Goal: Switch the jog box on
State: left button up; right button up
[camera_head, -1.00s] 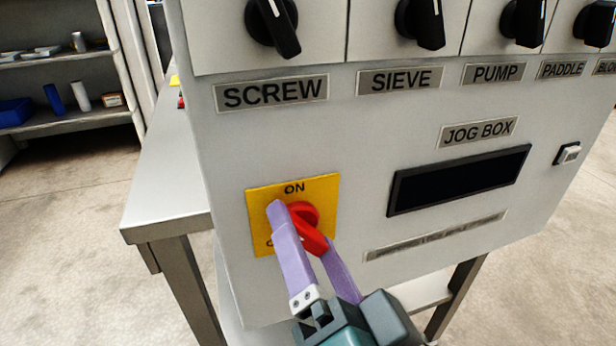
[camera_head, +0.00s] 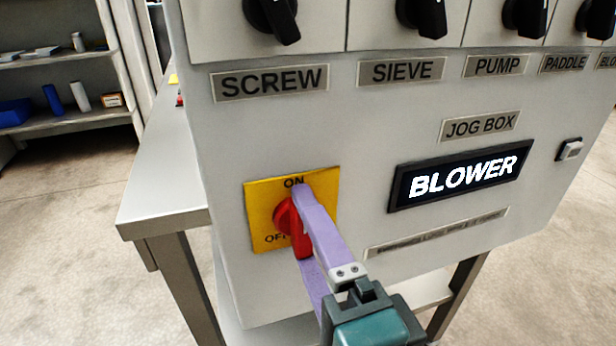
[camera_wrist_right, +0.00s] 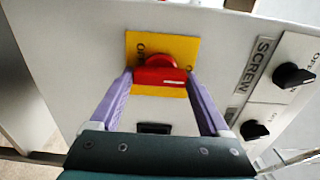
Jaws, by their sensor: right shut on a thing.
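The jog box (camera_head: 445,225) is a grey panel with a display (camera_head: 460,178) that is lit and reads BLOWER. At its lower left is a yellow plate (camera_head: 256,205) marked ON and OFF. A red rotary switch (camera_head: 287,222) sits on the plate, its handle about upright in the head view. My right gripper (camera_head: 304,225) has its purple fingers shut on the red handle, one on each side, and hides part of it. In the right wrist view the red switch (camera_wrist_right: 160,75) lies between both fingertips. My left gripper is not in view.
Black selector knobs (camera_head: 272,18) line the top, above labels SCREW, SIEVE, PUMP and PADDLE.

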dwell(0.4)
jog(key=o, duration=1.2)
jog(key=p+v, duration=0.1)
jog(key=v, duration=0.9)
